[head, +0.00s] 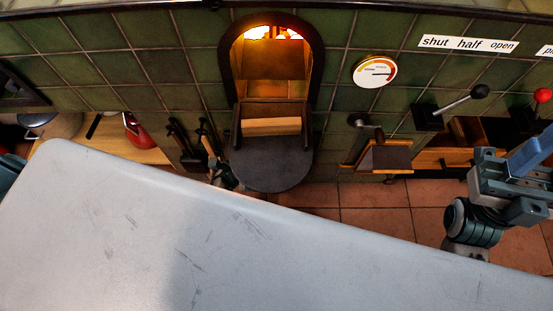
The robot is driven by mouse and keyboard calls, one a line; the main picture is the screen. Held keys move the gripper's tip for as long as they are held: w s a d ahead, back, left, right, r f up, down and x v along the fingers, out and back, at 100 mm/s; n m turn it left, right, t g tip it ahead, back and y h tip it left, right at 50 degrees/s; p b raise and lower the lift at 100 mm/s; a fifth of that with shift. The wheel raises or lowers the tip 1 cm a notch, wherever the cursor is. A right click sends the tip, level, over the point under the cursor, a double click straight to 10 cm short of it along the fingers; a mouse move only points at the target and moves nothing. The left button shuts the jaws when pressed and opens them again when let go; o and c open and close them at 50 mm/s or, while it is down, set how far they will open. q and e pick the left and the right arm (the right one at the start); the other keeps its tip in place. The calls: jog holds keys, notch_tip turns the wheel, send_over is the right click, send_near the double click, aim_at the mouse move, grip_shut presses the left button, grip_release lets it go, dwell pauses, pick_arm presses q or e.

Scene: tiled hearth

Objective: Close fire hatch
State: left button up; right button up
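The fire hatch is open. Its arched dark frame (226,60) stands in the green tiled wall, with fire glowing at the top of the opening. The dark rounded door (272,165) is folded down and out below the opening. A pale tan block (272,126) lies across the opening's lower part, just behind the door. A small dark teal part, apparently my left gripper (222,177), shows beside the door's lower left edge, mostly hidden; I cannot tell whether it touches. My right gripper (512,178) is at the far right, away from the hatch; its fingertips are unclear.
A grey scuffed surface (200,230) covers the foreground. Tools (185,145) hang left of the hatch; a red kettle-like object (138,133) stands beyond. Right of it are a round gauge (375,70), a crank (365,122), a black-knobbed lever (479,91) under a "shut half open" label (468,43), and a red knob (542,95).

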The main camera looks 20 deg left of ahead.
pick_arm(q)
jog(key=shift+d+r, duration=0.35)
jog(key=shift+c, duration=0.5)
grip_shut()
